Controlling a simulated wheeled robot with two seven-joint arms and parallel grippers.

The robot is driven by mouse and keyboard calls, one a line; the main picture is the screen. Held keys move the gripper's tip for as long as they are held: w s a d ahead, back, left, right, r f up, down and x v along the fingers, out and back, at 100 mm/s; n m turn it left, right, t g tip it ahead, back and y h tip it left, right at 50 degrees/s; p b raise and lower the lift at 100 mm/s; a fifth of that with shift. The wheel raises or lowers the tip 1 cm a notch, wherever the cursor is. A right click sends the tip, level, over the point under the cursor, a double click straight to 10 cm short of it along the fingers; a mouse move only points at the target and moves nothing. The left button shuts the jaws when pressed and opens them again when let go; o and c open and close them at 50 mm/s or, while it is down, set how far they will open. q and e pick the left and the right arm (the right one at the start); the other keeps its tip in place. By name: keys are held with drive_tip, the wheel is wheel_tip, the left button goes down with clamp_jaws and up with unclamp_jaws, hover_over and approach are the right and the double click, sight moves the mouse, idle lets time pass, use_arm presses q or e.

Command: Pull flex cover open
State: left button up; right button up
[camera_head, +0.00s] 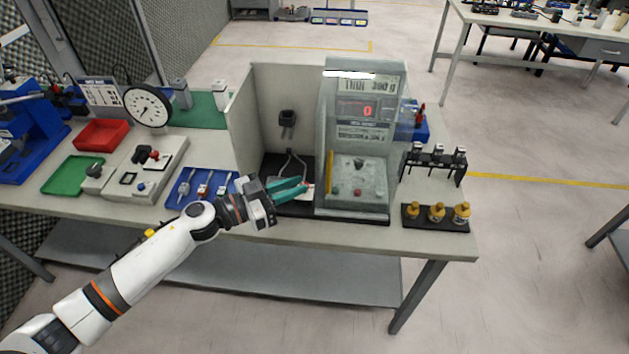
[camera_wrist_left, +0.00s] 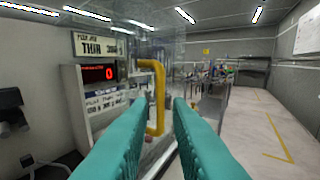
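The clear flex cover (camera_head: 362,130) stands over a test unit with a red "0" display and a knobbed panel. It appears shut in the head view. Its upright yellow handle (camera_head: 331,152) is on the left side of its front. The handle also shows large in the left wrist view (camera_wrist_left: 158,95), just beyond and slightly left of the gap between my fingertips. My left gripper (camera_head: 306,188) has teal fingers, parted and empty, left of the handle and apart from it. In the left wrist view the fingertips (camera_wrist_left: 166,107) point toward the handle. My right gripper is not in view.
A beige panel (camera_head: 243,115) walls the station's left and back. A black socket (camera_head: 288,119) hangs inside it. A rack (camera_head: 436,160) and yellow-capped bottles (camera_head: 437,212) stand to the right. The floor in front is clear.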

use_arm(q)
drive_tip(key=shift+v, duration=1.55)
